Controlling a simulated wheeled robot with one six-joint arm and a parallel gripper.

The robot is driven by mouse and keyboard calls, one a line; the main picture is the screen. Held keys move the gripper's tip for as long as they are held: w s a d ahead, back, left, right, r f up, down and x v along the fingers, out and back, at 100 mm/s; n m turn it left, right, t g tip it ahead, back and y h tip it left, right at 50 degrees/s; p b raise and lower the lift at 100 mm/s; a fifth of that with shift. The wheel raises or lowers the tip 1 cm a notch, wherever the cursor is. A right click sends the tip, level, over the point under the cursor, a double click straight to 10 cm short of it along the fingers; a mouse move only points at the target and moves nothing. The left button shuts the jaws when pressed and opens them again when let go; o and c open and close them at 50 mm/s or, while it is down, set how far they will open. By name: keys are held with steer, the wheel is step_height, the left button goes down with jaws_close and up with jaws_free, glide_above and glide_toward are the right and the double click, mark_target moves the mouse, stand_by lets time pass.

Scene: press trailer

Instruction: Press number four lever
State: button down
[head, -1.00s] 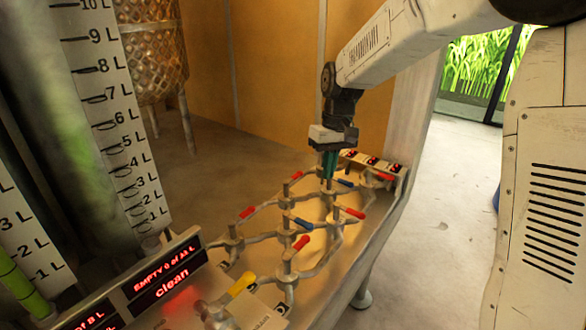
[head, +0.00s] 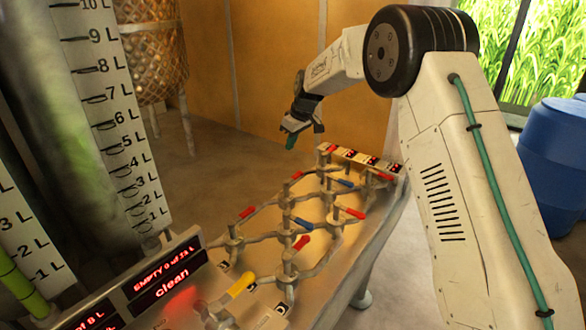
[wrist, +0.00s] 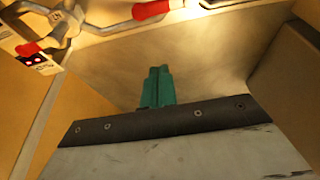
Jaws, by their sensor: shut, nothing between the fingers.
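My gripper (head: 291,141) has teal fingers that are shut and empty. It hangs in the air beyond the far left edge of the bench, clear of the levers. The pipe network carries several levers: red ones at the left (head: 247,212), near middle (head: 302,242) and right (head: 355,213), blue ones in the middle (head: 303,223) and farther back (head: 345,183), and a yellow one (head: 242,284) in front. I cannot tell which is number four. In the wrist view the shut fingers (wrist: 157,88) point at bare floor, and two red levers show at the top left.
A panel with small red displays (head: 360,158) stands at the bench's far end. A wicker basket (head: 153,50) stands behind. A blue barrel (head: 555,160) is at the right.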

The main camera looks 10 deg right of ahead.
mark_target(293, 178)
steer(key=x, duration=0.9)
steer(key=shift+f, duration=0.3)
steer(key=shift+s+d+f, duration=0.15)
steer(key=shift+d+f, duration=0.05)
steer(key=shift+d, duration=0.05)
steer(key=shift+s+d, duration=1)
steer(key=shift+s, duration=0.25)
steer(key=shift+d, duration=0.1)
